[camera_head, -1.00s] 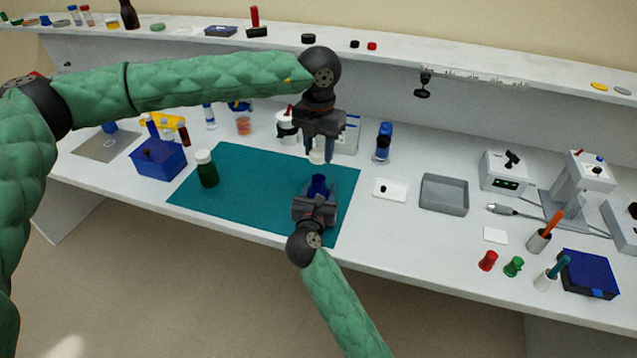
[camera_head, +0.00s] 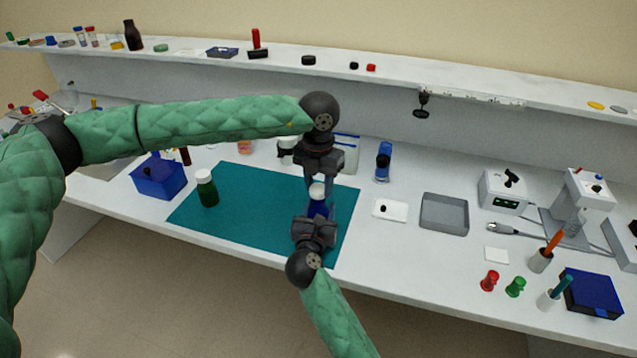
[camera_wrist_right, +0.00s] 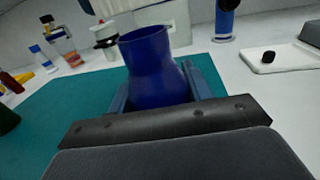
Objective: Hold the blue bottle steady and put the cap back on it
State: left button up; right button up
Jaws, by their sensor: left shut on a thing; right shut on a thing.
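The blue bottle (camera_head: 318,209) stands upright over the teal mat (camera_head: 250,205), near its right side. My right gripper (camera_head: 317,217) is shut around its body from the front. In the right wrist view the blue bottle (camera_wrist_right: 155,65) shows its mouth open at the top, with the jaws on both sides. My left gripper (camera_head: 317,184) points down from above, shut on the white cap (camera_head: 317,191). In the head view the cap appears right over the bottle's mouth. The wrist view shows no cap on the mouth, so contact is not visible.
A green bottle with a white cap (camera_head: 207,188) stands on the mat's left part. A blue box (camera_head: 158,179) is left of the mat. A white tray (camera_head: 390,210) and a grey tray (camera_head: 444,213) lie to the right. The mat's middle is clear.

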aim_at(320, 207)
pick_arm(q)
jog(key=shift+f, duration=0.8)
jog(key=shift+f, duration=0.55)
